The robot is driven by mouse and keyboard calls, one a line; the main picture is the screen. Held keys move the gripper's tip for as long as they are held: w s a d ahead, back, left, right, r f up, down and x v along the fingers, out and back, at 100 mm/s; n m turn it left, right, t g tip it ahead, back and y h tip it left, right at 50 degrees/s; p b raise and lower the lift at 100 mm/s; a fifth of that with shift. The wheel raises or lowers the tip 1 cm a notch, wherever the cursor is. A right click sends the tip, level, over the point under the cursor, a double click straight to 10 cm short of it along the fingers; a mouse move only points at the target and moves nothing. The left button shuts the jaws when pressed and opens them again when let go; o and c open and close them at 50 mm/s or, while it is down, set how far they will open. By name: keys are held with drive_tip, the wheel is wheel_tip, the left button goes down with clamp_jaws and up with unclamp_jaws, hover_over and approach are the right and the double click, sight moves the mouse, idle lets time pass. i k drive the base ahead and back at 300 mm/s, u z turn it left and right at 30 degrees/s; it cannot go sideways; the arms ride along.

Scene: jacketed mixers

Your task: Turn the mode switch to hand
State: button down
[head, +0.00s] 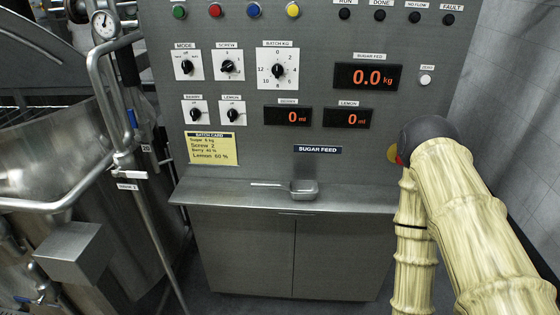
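The mode switch (187,66) is a black rotary knob on a white plate under the label MODE, at the upper left of the grey control panel. Small markings surround the knob, with "off" at the top. The lettering at the sides is too small to read surely, and I cannot tell exactly which mark the knob points to. My pale, bamboo-patterned arm is at the right, bent at a dark joint, well apart from the switch. My gripper is not in view.
The screw knob (230,66) sits close right of the mode switch, with the berry knob (195,112) below. A narrow shelf (350,194) holds a metal scoop (304,188). A steel mixer (60,190) and pipes crowd the left. The space before the panel's left half looks clear.

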sight(187, 65)
drive_tip(key=z, duration=2.8)
drive_tip(key=k, duration=2.1)
drive_tip(key=u, duration=2.7)
